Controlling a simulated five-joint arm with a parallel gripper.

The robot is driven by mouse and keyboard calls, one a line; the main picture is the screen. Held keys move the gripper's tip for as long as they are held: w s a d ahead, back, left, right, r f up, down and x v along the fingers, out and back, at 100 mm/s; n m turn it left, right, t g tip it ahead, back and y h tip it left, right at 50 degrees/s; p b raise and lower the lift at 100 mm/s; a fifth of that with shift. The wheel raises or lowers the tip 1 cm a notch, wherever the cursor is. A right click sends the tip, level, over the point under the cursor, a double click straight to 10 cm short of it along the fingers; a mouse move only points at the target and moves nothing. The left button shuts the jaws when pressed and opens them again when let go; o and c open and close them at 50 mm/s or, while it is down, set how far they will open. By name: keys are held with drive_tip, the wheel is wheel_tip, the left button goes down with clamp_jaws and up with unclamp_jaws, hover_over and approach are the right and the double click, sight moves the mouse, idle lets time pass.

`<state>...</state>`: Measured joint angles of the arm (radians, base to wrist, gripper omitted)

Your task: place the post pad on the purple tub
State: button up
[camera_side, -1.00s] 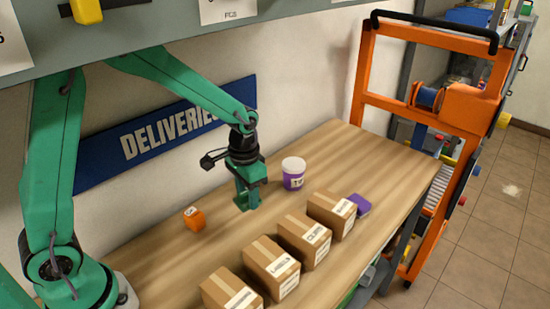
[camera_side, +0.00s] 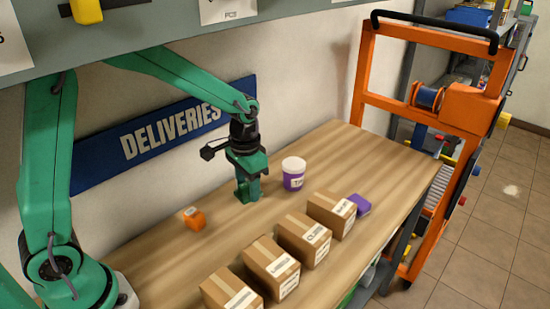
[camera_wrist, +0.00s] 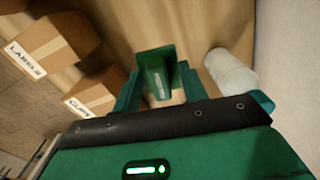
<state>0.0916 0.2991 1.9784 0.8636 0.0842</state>
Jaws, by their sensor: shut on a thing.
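My gripper (camera_wrist: 157,88) is shut on a green block with a pale label strip, which appears to be the post pad (camera_wrist: 155,72); its label is too small to read. In the side view my gripper (camera_side: 247,184) and the held pad, the same green, are hard to tell apart; they are low over the table, left of the tub. The purple tub (camera_side: 293,181) stands upright on the table, with a white lid and a white label.
Several cardboard boxes (camera_side: 271,268) stand in a row along the table's front side. A small orange cube (camera_side: 194,219) sits left of my gripper. A flat purple object (camera_side: 361,204) lies behind the boxes at right. The wooden table (camera_side: 375,165) is clear right of the tub.

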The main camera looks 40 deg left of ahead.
drive_tip(key=n, duration=0.2)
approach(294, 163)
drive_tip(key=s, duration=0.2)
drive_tip(key=shift+w+r, duration=0.85)
drive_tip(key=shift+w, duration=0.1)
drive_tip(key=shift+f, duration=4)
drive_tip(key=shift+f, duration=0.15)
drive_tip(key=o, duration=0.9)
drive_tip(key=shift+o, duration=0.2)
